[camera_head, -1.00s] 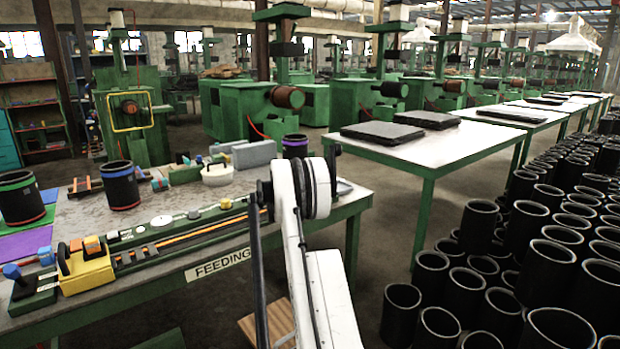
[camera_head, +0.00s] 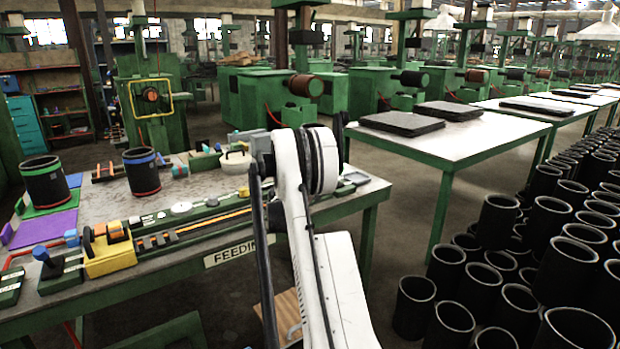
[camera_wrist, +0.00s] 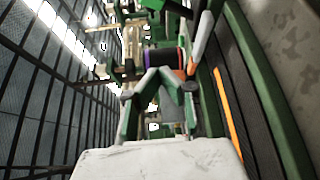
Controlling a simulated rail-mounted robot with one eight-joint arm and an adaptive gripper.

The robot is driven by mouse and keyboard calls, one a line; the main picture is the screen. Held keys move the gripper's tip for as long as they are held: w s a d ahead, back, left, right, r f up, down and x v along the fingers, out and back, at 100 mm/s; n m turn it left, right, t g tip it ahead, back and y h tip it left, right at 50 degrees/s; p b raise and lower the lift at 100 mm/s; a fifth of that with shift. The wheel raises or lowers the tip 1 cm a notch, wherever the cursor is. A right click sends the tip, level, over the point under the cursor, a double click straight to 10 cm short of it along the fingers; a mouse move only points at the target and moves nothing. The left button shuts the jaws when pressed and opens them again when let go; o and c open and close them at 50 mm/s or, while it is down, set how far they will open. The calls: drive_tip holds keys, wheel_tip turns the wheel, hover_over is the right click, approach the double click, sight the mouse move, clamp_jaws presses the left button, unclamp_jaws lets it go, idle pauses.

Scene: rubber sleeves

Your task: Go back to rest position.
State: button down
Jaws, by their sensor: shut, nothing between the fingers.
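My gripper (camera_wrist: 162,78) shows in the wrist view with its fingers together and nothing held between them. In the head view my white arm rises in front of the green feeding table and hides the gripper. A black sleeve with a purple band (camera_wrist: 165,60) shows beyond the fingers in the wrist view, apart from them as far as I can tell. A blue-banded sleeve (camera_head: 141,172) and a green-banded sleeve (camera_head: 46,184) stand upright on the table at the left.
The feeding table (camera_head: 225,280) carries a long rail fixture with a yellow block (camera_head: 108,252). A white-topped table (camera_head: 470,150) with black slabs stands to the right. Many black sleeves (camera_head: 565,255) crowd the right floor. Floor shows between the tables.

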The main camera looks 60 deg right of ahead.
idle(0.3)
